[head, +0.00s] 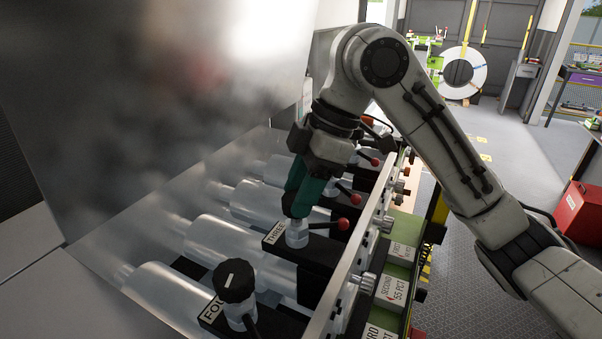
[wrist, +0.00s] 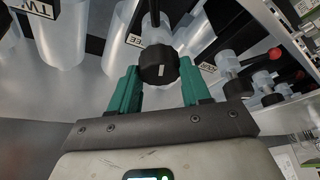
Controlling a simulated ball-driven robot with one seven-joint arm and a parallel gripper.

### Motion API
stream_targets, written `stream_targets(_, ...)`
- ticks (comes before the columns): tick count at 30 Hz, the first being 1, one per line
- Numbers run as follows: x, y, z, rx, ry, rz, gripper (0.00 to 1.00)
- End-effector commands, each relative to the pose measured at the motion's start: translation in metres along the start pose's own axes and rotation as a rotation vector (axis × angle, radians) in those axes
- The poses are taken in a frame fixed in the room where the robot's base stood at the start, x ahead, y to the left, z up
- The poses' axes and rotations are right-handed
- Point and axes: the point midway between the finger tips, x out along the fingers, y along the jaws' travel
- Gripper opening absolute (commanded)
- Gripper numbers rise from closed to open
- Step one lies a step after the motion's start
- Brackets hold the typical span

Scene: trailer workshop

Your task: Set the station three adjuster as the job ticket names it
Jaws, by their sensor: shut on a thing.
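My gripper (head: 297,205) has teal fingers and is at the station three adjuster, behind the plate reading THREE (head: 274,233). A white card reading SECOND 55 PCT (head: 394,291) lies on a green strip at the right. Cards behind and in front of it are only partly legible.
A red-balled lever (head: 342,224) juts out close right of my gripper. Clear rollers (head: 220,240) lie left; a metal rail (head: 352,255) runs along the right.

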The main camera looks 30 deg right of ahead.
Motion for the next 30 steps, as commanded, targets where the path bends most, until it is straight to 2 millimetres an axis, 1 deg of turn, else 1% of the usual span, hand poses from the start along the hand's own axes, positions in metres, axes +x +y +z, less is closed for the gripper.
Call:
stream_targets(1,-0.0040,0.0008,-0.0016,-0.029,0.002,-0.012,0.17)
stream_targets(6,-0.0028,0.0013,-0.0013,-0.124,0.001,-0.051,0.17)
stream_targets(12,-0.0016,0.0020,-0.0008,-0.195,0.001,-0.079,0.17)
stream_targets(19,-0.0008,0.0022,-0.0005,-0.228,0.000,-0.091,0.17)
stream_targets(30,-0.0005,0.0023,-0.0004,-0.231,0.000,-0.092,0.17)
